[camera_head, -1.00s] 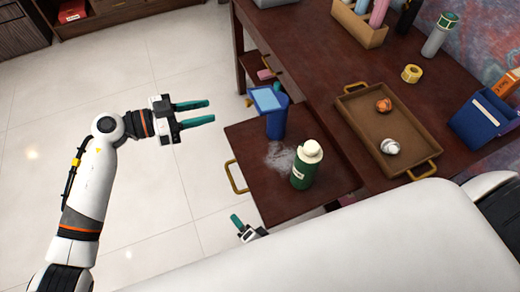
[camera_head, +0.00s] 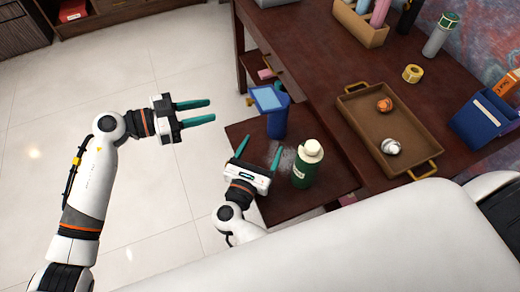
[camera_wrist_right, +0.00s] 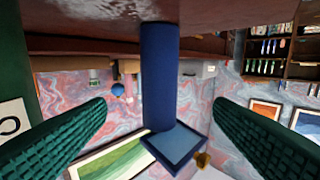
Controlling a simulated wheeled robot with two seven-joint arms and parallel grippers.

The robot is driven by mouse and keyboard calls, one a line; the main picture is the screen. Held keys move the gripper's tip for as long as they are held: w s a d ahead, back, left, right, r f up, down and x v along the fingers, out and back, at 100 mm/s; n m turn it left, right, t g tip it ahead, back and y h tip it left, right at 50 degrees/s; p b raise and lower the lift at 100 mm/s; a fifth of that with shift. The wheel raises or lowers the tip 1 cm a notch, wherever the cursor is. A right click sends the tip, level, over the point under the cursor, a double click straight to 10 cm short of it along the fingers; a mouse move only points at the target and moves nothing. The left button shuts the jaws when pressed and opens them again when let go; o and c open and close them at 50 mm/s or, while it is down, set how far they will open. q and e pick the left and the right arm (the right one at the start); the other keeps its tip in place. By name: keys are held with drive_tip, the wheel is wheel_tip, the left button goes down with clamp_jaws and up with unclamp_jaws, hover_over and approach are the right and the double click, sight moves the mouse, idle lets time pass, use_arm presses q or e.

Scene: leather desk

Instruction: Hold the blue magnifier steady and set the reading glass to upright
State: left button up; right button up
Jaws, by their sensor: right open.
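The blue magnifier (camera_head: 277,124) stands upright on the dark wooden pull-out shelf. Its square frame with a light-blue glass (camera_head: 268,99) is at the top, tilted and facing up. In the right wrist view, which looks upside down, its blue handle (camera_wrist_right: 160,75) and glass head (camera_wrist_right: 176,141) are between and beyond my fingers. My right gripper (camera_head: 259,149) is open, low over the shelf, with its fingers pointing at the handle; I see no contact. My left gripper (camera_head: 211,110) is open and empty in the air over the floor, left of the magnifier.
A green bottle with a cream cap (camera_head: 306,165) stands close right of my right gripper. A brown tray (camera_head: 352,117) holding two small round items lies on the desk. A blue box (camera_head: 482,118) and tape roll (camera_head: 412,73) are further right. The floor at left is clear.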

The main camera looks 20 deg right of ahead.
sight(274, 123)
drive_tip(key=x, duration=1.2)
drive_tip(key=shift+d, duration=0.1)
drive_tip(key=shift+s, duration=0.1)
drive_tip(key=shift+c, duration=0.6)
